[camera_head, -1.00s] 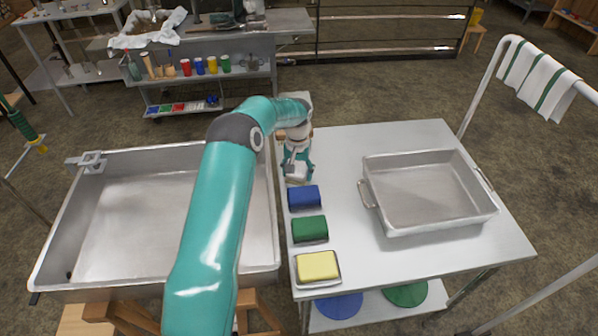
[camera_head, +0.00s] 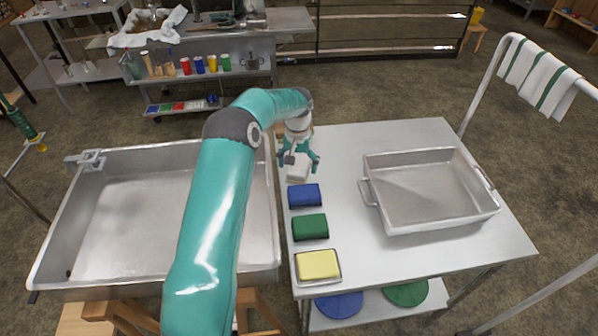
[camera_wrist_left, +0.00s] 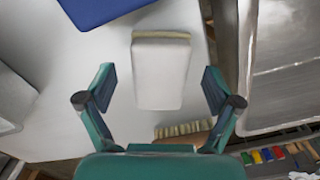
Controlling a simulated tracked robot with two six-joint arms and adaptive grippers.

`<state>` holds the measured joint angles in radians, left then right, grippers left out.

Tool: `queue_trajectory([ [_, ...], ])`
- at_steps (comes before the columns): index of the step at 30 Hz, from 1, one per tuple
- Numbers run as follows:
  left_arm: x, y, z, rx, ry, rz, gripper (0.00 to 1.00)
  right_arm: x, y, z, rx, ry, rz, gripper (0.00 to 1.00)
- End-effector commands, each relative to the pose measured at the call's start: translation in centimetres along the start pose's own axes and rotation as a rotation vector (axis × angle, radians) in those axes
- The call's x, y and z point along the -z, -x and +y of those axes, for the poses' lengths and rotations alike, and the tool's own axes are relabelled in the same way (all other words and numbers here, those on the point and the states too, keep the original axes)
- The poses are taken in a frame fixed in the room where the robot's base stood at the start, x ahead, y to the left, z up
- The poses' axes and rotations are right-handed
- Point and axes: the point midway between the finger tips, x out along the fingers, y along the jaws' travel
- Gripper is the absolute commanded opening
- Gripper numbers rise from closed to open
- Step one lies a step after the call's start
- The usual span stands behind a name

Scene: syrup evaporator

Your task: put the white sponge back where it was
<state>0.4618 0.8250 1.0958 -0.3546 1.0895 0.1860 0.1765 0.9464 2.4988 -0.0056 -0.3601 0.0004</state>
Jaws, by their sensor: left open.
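The white sponge (camera_head: 298,170) lies on the metal table (camera_head: 345,150) near its left edge, behind the blue sponge (camera_head: 304,195). In the left wrist view the white sponge (camera_wrist_left: 160,72) lies between the spread fingers, with a tan strip at its far end. My left gripper (camera_head: 298,168) is open above the white sponge, and its fingers (camera_wrist_left: 160,92) show a gap on both sides of it. The green sponge (camera_head: 310,227) and the yellow sponge (camera_head: 318,264) on a small tray continue the row toward the front. My right gripper is not in view.
A metal pan with handles (camera_head: 428,190) stands on the right of the table. A large steel basin (camera_head: 120,220) is left of the table, across a narrow gap. A brush (camera_wrist_left: 182,130) lies close to the gripper in the wrist view. The table between sponges and pan is clear.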

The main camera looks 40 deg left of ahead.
Motion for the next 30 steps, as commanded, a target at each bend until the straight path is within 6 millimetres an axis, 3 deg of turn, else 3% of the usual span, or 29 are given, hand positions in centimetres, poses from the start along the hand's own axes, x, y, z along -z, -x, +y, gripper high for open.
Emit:
queue_trajectory([
  [9,0.1,6.5,0.0,0.000,0.001,0.007,0.91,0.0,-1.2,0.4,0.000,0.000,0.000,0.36],
  [15,0.1,9.0,0.1,-0.001,0.000,0.003,0.91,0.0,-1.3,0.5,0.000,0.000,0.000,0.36],
  [30,0.0,9.7,0.1,0.000,-0.001,0.001,0.91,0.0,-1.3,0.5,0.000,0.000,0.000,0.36],
])
